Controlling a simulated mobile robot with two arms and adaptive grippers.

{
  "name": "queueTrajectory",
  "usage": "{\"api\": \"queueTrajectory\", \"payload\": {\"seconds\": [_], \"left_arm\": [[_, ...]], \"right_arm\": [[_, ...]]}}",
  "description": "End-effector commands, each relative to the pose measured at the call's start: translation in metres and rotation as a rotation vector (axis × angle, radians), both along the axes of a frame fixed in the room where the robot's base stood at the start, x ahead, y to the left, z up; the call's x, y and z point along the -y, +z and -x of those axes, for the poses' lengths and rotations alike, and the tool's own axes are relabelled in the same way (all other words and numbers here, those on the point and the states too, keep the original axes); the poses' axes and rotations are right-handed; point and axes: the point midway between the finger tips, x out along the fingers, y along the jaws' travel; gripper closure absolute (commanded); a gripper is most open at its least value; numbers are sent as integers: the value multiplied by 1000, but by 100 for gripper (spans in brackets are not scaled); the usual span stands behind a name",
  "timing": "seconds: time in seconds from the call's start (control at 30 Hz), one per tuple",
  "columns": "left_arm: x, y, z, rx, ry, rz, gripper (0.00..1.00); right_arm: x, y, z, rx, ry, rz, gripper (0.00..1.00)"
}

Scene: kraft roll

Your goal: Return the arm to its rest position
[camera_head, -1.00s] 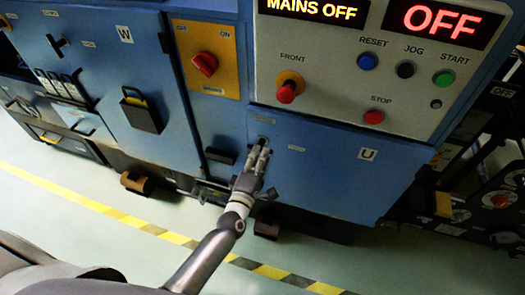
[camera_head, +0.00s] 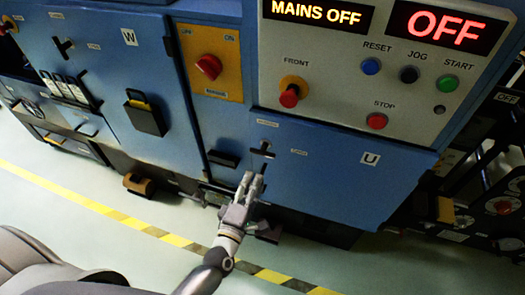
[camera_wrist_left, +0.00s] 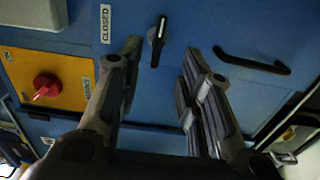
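My left gripper (camera_head: 252,184) is in front of the lower blue cabinet of the machine, just below a small black handle (camera_head: 262,151) and apart from it. In the left wrist view the two fingers of the gripper (camera_wrist_left: 163,75) are spread with nothing between them. The black handle (camera_wrist_left: 158,42) shows beyond the fingertips, next to a label reading CLOSED. My right gripper is in neither view.
The control panel (camera_head: 340,80) reads MAINS OFF and OFF. A red knob (camera_head: 209,67) sits on a yellow plate at its left. Open floor (camera_head: 80,220) with a yellow-black stripe (camera_head: 130,222) lies in front of the machine.

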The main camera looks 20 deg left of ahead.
Motion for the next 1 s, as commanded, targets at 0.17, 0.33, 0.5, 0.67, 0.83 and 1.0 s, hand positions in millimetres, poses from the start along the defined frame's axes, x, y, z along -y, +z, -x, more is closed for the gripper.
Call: {"api": "queueTrajectory", "payload": {"seconds": [0.17, 0.33, 0.5, 0.67, 0.83, 1.0], "left_arm": [[0, -1, 0, -2, -1, -2, 66], [4, -41, 7, -84, -38, -120, 66], [9, -149, 44, -304, -178, -444, 66], [1, -254, 108, -527, -381, -766, 66], [-19, -343, 202, -742, -656, -1058, 66], [-45, -400, 301, -908, -962, -1274, 66]], "right_arm": [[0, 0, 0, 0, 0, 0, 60], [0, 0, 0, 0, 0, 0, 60], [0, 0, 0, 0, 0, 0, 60], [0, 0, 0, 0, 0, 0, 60], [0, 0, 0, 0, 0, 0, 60], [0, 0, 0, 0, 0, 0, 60]]}}
